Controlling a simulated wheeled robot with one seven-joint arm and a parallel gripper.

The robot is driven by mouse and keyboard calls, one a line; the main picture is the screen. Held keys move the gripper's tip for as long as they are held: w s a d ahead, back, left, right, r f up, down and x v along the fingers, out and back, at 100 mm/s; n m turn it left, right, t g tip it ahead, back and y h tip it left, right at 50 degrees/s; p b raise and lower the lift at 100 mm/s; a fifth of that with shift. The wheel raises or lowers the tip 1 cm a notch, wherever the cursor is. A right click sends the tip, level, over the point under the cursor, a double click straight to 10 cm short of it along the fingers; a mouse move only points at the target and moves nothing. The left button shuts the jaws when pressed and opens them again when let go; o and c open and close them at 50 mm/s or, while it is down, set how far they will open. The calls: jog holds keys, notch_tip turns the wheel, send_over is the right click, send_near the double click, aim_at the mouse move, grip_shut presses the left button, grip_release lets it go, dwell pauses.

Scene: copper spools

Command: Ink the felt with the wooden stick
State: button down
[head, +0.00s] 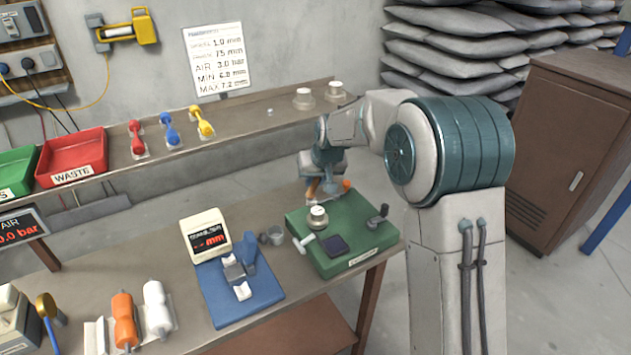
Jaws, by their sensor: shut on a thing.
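My gripper (328,187) is over the back of the green block (362,262) at the right end of the bench. It is shut on an orange-brown piece (313,188) that shows at its jaws. This may be the wooden stick; the view is too small to be sure. A white-topped round pot (318,217) stands on the block in front of my gripper. I cannot tell whether the held piece touches anything.
A white-handled lever (305,242) and a dark crank (378,216) are on the green block. A grey cup (301,237) and a blue gauge stand (238,290) are to its left. A raised shelf (240,130) runs behind.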

jog(key=shift+w+a, duration=0.25)
jog(key=shift+w, duration=0.35)
jog(key=shift+w+r+p, duration=0.2)
jog(key=shift+r+p, duration=0.3)
jog(key=shift+r, duration=0.3)
jog(key=shift+p+v, duration=0.4)
jog(key=shift+v, duration=0.5)
jog(key=shift+w+a+r+p, duration=0.15)
jog(key=shift+r+p, duration=0.1)
jog(key=shift+r, duration=0.15)
jog(key=shift+s+a+r+p, duration=0.1)
jog(key=shift+a+r+p, duration=0.1)
jog(key=shift+r, duration=0.15)
jog(key=shift+d+r+p, duration=0.1)
jog(key=shift+r+p, duration=0.8)
jog(key=shift+r, duration=0.7)
